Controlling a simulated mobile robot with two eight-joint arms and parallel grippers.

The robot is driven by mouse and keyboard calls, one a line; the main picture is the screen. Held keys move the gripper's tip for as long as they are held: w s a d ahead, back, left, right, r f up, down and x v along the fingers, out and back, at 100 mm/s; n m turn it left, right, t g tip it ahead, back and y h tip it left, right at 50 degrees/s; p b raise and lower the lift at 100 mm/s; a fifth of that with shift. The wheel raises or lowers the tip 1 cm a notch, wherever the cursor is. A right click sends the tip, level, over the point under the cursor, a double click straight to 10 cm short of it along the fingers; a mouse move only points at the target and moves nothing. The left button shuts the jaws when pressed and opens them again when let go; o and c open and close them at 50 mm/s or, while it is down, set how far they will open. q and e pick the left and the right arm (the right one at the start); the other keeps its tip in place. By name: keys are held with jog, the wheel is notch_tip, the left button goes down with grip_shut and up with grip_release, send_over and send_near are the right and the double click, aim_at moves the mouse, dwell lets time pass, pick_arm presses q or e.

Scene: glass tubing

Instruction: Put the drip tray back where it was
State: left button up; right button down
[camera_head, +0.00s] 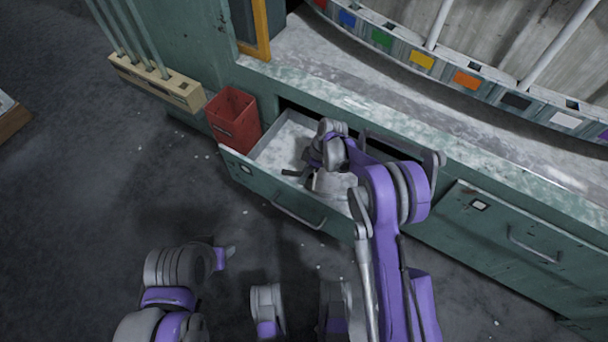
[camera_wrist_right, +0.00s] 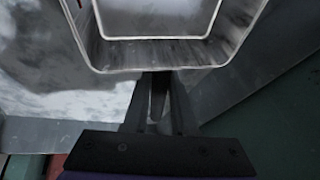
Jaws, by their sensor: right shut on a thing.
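The drip tray (camera_wrist_right: 160,52) is a grey metal tray with rounded corners and a pale rim, at the top of the right wrist view. My right gripper (camera_wrist_right: 158,98) is shut on its near wall. In the head view the right gripper (camera_head: 313,182) is over the open drawer (camera_head: 270,187), and my right arm hides much of the spot. A pale piece of the tray (camera_head: 338,188) seems to show beside the gripper. Whether the tray touches the drawer floor I cannot tell. My left gripper (camera_head: 226,256) is low, over the floor, apart from the drawer; its jaws are unclear.
A red bin (camera_head: 234,118) stands at the drawer's left end. A wooden rack (camera_head: 155,82) holding glass tubes is further left. A shut drawer (camera_head: 510,235) is to the right. A curved strip with coloured squares (camera_head: 420,60) lies above on the bench. The floor at left is mostly clear.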

jog(key=c, duration=0.7)
grip_release()
jog(key=p+v, duration=0.2)
jog(key=v, duration=1)
jog(key=shift+s+r, duration=0.1)
jog(key=shift+r, duration=0.05)
